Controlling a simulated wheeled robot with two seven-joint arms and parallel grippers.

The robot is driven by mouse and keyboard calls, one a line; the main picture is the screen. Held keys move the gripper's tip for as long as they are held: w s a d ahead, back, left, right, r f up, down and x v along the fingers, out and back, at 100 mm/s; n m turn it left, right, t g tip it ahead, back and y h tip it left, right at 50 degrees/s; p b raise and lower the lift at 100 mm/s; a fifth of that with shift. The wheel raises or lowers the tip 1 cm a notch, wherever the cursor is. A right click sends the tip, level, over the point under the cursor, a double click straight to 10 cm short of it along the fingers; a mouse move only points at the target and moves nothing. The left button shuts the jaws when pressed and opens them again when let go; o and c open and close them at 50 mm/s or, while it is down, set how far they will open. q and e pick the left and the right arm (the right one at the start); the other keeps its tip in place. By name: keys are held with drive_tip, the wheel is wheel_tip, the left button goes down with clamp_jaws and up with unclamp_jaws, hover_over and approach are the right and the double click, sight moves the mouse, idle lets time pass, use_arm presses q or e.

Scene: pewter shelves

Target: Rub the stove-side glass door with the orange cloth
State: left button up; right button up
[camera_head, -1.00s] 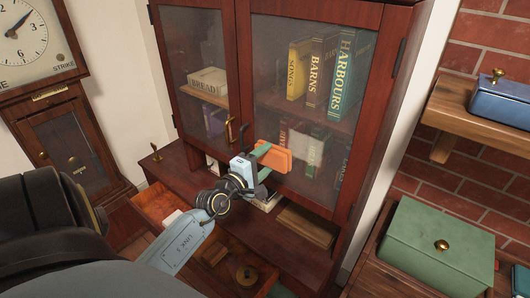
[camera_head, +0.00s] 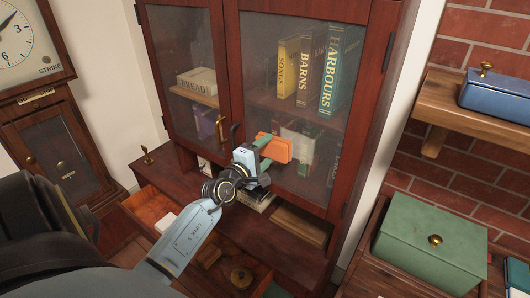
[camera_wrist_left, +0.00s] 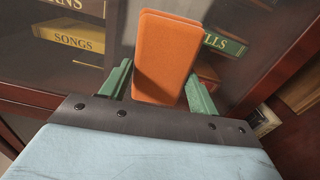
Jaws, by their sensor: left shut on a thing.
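The orange cloth (camera_head: 280,150) is a folded, block-like pad; it fills the middle of the left wrist view (camera_wrist_left: 168,55). My left gripper (camera_head: 266,145) is shut on it, with a green finger on each side. The cloth is at the lower left part of the cabinet's right glass door (camera_head: 262,60), in front of the books. It looks close to or against the glass; I cannot tell whether it touches. The left glass door (camera_head: 175,40) stands beside it. No stove shows, so I cannot tell which door is stove-side. My right gripper is out of view.
Books, among them Harbours (camera_head: 342,70), stand behind the glass. A brass handle (camera_head: 222,130) is left of the cloth. Below are the cabinet ledge (camera_head: 185,170) and an open drawer (camera_head: 150,208). A green box (camera_head: 432,240) and a blue box (camera_head: 500,92) stand at the right.

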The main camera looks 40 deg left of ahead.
sight(278, 153)
use_arm(q)
drive_tip(key=shift+w+a, duration=0.1)
drive_tip(key=shift+w, duration=0.55)
drive_tip(key=shift+w+d+r+p, duration=0.1)
drive_tip(key=shift+d+p, duration=1)
drive_tip(key=shift+d, duration=0.55)
drive_tip(key=shift+w+d+p, duration=0.2)
drive_tip(key=shift+d+p, duration=0.45)
drive_tip(key=shift+d, duration=0.65)
drive_tip(key=shift+w+d+p, duration=0.15)
drive_tip(key=shift+d+p, duration=0.5)
drive_tip(key=shift+d, duration=0.65)
drive_tip(key=shift+w+d+p, duration=0.2)
drive_tip(key=shift+d+p, duration=0.45)
drive_tip(key=shift+d, duration=0.8)
drive_tip(key=shift+a, duration=0.4)
drive_tip(key=shift+s+a, duration=0.2)
drive_tip(key=shift+a, duration=1.45)
